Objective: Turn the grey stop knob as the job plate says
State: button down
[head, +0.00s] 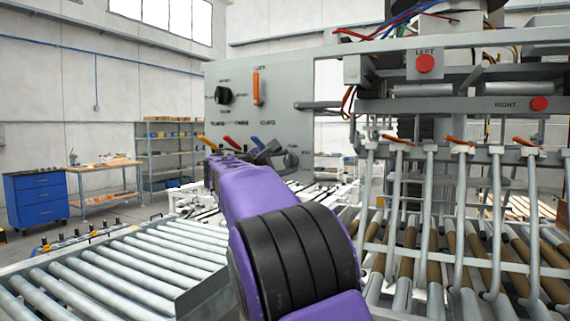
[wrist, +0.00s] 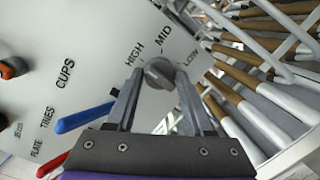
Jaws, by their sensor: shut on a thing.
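The grey stop knob (wrist: 157,71) sits on the pale control panel (wrist: 95,25), with the words HIGH, MID and LOW around it in the wrist view. My gripper (wrist: 159,80) is shut on the knob, one finger on each side. I cannot tell which word the knob points at. In the head view my gripper (head: 270,152) is at the lower right of the panel (head: 285,110), and the arm hides much of that area. I cannot make out a job plate with readable text.
A black knob (head: 223,96) and an orange handle (head: 257,88) are higher on the panel. Red LEFT (head: 425,63) and RIGHT (head: 539,103) buttons are on the machine. Roller conveyors (head: 110,270) lie below.

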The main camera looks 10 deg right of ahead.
jog(key=m+b, duration=0.2)
jog(key=m, duration=0.3)
jog(key=shift+r+y+b, duration=0.1)
jog(key=shift+y+b, duration=0.2)
jog(key=shift+y, duration=0.1)
jog(key=m+b, duration=0.1)
jog(key=m, duration=0.1)
jog(key=m+y+b, duration=0.1)
jog(key=m, duration=0.2)
jog(key=shift+d+r+m, duration=0.1)
jog(key=shift+r+m, duration=0.1)
jog(key=shift+m, duration=0.1)
jog(key=shift+s+b, duration=0.1)
jog(key=shift+b, duration=0.2)
jog(key=shift+c, duration=1.6)
grip_release()
jog(key=shift+f, duration=0.1)
jog(key=shift+s+a, duration=0.15)
jog(key=shift+a, duration=0.1)
jog(key=b+v, duration=0.1)
jog(key=v, duration=1.6)
jog(key=shift+b, duration=0.35)
